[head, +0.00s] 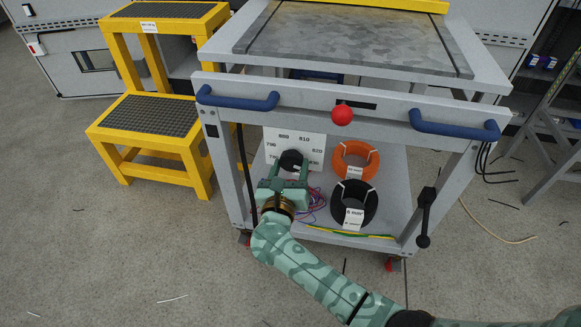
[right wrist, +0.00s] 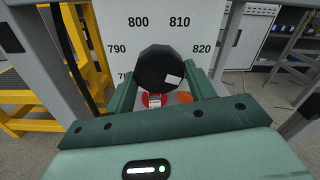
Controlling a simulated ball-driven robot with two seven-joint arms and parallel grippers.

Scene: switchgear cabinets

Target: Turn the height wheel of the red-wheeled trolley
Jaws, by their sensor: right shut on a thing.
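The trolley (head: 350,97) is a grey frame with blue handles and a red ball knob (head: 342,115) on its front bar. Its height wheel (head: 291,160) is a black round knob in front of a white scale plate (head: 313,148) with numbers around 790 to 830. In the right wrist view the wheel (right wrist: 160,68) shows a small white label on its face, and the scale plate (right wrist: 150,22) is behind it. My right gripper (head: 290,171) is shut on the wheel, one finger on each side of it. My left gripper is not in view.
An orange cable coil (head: 355,160) and a black coil (head: 354,203) lie on the trolley's lower shelf, right of my gripper. A yellow step stool (head: 150,148) stands at the left. A ladder (head: 550,130) is at the right. Floor in front is mostly clear, with scattered wire scraps.

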